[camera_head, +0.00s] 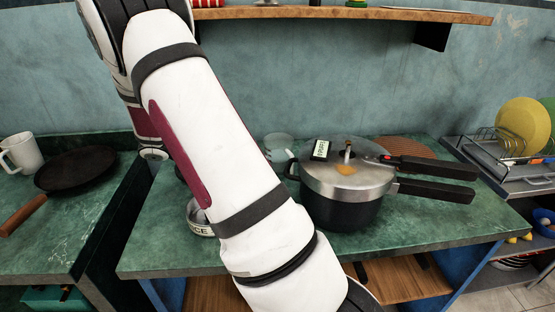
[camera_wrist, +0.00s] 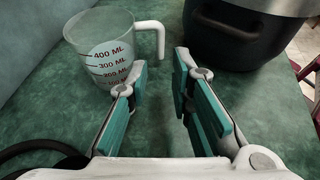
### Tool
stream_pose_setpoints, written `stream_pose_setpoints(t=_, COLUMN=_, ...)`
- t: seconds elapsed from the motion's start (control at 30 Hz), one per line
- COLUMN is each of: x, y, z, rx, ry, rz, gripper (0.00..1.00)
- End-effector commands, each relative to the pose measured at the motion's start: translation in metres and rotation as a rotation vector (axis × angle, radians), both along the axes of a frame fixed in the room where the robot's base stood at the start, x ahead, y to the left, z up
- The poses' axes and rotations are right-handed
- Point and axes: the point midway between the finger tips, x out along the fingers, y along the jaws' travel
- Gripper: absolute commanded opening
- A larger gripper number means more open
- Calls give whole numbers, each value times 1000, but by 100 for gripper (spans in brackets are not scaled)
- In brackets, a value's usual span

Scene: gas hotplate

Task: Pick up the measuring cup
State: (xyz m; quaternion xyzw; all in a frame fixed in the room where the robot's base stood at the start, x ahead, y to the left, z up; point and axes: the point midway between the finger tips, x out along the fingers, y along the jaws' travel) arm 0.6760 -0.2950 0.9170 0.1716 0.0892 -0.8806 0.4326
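The measuring cup (camera_wrist: 102,50) is clear with a white label marked in ML and a white handle (camera_wrist: 160,38) on its right side. It stands upright on the green counter in the wrist view. In the head view, a pale translucent cup (camera_head: 279,143) shows behind my arm, left of the pot. My gripper (camera_wrist: 161,72) is open and empty. Its two teal-padded fingers point toward the cup, with the handle just beyond the gap between the fingertips. The left finger appears close to the cup's lower right side; I cannot tell whether they touch. The head view hides my gripper behind my arm.
A pressure cooker (camera_head: 345,185) with black handles stands right of the cup; its dark side also shows in the wrist view (camera_wrist: 235,40). A lettered round dish (camera_head: 199,222) sits left of my arm. A dark curved object (camera_wrist: 40,146) lies at lower left. A wall shelf (camera_head: 340,14) hangs above.

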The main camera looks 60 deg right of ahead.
Motion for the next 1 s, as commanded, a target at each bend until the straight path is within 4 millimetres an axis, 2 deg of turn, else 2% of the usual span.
stream_pose_setpoints(t=0.3, x=-33, y=-42, z=-22, rx=0, ry=-1, rz=-4, gripper=21)
stream_pose_setpoints(t=0.67, x=-47, y=-59, z=-33, rx=2, ry=-1, rz=-4, gripper=21)
stream_pose_setpoints(t=1.0, x=-69, y=-88, z=-50, rx=1, ry=-3, rz=-1, gripper=21)
